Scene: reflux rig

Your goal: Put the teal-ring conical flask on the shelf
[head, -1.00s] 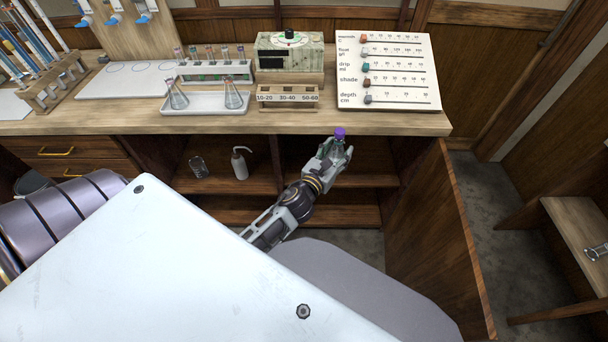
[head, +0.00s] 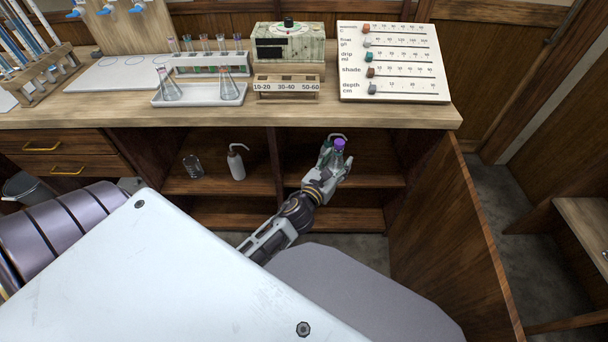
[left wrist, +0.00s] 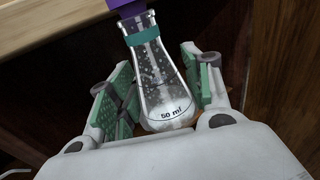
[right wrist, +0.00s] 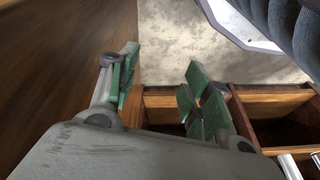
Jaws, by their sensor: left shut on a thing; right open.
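The teal-ring conical flask (left wrist: 163,85) is clear glass marked 50 ml, with a teal band at its neck and a purple stopper. My left gripper (left wrist: 168,72) is shut on its body, one finger on each side. In the head view, the flask's purple stopper (head: 338,144) shows above my left gripper (head: 334,164), in front of the open right bay under the bench. The wooden shelf (head: 378,180) runs across that bay. I cannot tell the gap between flask and shelf. My right gripper (right wrist: 157,82) is open and empty in the right wrist view.
A glass beaker (head: 193,165) and a white wash bottle (head: 236,163) stand in the left bay, beyond an upright divider (head: 275,160). The bench top (head: 400,116) overhangs the bays. A wooden panel (head: 440,235) stands out at the right.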

